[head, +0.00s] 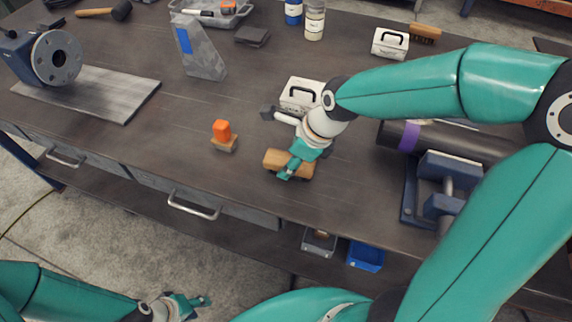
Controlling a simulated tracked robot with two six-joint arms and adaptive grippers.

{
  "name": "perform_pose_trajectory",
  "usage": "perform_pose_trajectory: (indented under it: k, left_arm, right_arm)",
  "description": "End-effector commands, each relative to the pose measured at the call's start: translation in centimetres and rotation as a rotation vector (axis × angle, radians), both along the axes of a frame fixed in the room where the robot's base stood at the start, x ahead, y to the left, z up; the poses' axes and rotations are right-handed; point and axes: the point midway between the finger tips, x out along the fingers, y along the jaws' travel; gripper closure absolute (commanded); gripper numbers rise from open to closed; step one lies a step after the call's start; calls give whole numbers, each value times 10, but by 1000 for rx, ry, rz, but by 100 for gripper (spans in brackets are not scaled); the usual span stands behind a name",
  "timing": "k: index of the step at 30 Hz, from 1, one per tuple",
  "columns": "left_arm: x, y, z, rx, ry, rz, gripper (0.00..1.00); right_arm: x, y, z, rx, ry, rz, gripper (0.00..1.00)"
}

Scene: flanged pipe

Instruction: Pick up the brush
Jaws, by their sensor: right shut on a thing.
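My left gripper (188,305) is low in front of the bench, away from the brush. It is too small to tell if its fingers are apart.
A white-and-black case (300,94) is just behind my right gripper. A vise (445,190) and a dark pipe with a purple band (455,143) lie right. A flanged part (57,58) is far left.

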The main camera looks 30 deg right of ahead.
Motion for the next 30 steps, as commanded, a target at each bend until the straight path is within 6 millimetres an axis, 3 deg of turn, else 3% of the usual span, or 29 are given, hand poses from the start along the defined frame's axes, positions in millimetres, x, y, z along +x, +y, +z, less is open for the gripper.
perform_pose_trajectory:
  k: [11, 17, 23, 30]
  left_arm:
    - [0, 0, 1, 0, 0, 0, 60]
    - [0, 0, 4, 0, 0, 0, 60]
    - [0, 0, 8, 0, 0, 0, 60]
    - [0, 0, 14, 0, 0, 0, 60]
  right_arm:
    - [0, 0, 3, 0, -1, 1, 93]
    - [1, 1, 15, 0, -4, 1, 93]
    - [2, 1, 45, 0, -7, 2, 93]
    - [1, 1, 97, 0, -7, 1, 93]
